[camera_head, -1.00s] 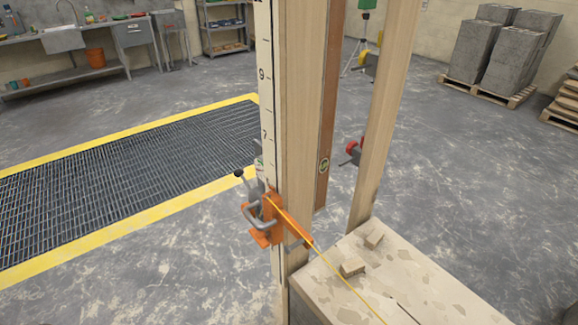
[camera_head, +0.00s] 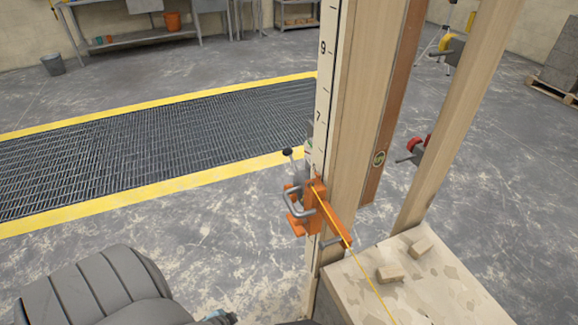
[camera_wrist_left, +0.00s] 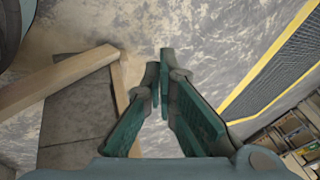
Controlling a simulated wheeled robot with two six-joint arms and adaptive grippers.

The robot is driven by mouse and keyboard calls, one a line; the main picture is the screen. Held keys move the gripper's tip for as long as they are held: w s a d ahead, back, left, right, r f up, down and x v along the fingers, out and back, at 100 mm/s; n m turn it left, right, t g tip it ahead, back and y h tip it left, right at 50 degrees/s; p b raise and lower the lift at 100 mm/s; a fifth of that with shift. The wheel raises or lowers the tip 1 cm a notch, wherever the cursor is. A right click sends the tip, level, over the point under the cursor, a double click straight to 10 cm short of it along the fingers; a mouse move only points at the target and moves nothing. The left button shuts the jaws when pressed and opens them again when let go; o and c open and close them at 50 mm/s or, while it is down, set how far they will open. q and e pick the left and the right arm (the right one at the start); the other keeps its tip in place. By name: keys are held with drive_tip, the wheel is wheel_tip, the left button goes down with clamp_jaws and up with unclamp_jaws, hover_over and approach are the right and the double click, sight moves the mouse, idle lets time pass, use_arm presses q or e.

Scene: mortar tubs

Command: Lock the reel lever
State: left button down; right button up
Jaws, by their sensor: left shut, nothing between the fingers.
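An orange reel body (camera_head: 315,208) is fixed to the wooden post (camera_head: 360,120), with a yellow line running from it down to the right. A grey bent handle (camera_head: 290,203) is on its left side. A lever with a black knob (camera_head: 288,152) sticks up at its upper left; its exact joint with the reel is too small to tell. My left gripper (camera_wrist_left: 158,72) is shut and empty in the left wrist view, above bare floor. The reel and lever are not recognisable there. My right gripper is not in view.
A pale block-topped wall (camera_head: 420,285) with small wooden pieces stands right of the reel. A floor grating (camera_head: 150,140) with yellow edges lies to the left.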

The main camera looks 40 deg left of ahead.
use_arm(q)
drive_tip(key=w+a+r+m+t+y+b, duration=0.1)
drive_tip(key=w+a+r+m+t+b, duration=0.15)
drive_tip(key=w+a+r, duration=0.45)
drive_tip(key=w+a+r+m+t+y+b, duration=0.1)
drive_tip(key=w+a+r+m+t, duration=0.25)
drive_tip(key=w+r, duration=0.65)
drive_tip(key=w+d+r+m+t+b, duration=0.1)
drive_tip(key=w+r+m+t, duration=0.1)
drive_tip(key=w+r, duration=0.4)
drive_tip(key=w+d+r+m+t+h+b, duration=0.1)
drive_tip(key=w+d+r+m+t, duration=0.1)
drive_tip(key=r, duration=1)
drive_tip(key=w+m+t, duration=0.1)
drive_tip(key=w+t, duration=0.1)
drive_tip(key=w, duration=0.1)
drive_tip(key=shift+w+d+r+h, duration=0.3)
drive_tip(key=shift+w+r, duration=0.05)
drive_tip(key=shift+w, duration=0.05)
drive_tip(key=p+x, duration=0.3)
drive_tip(key=x, duration=0.7)
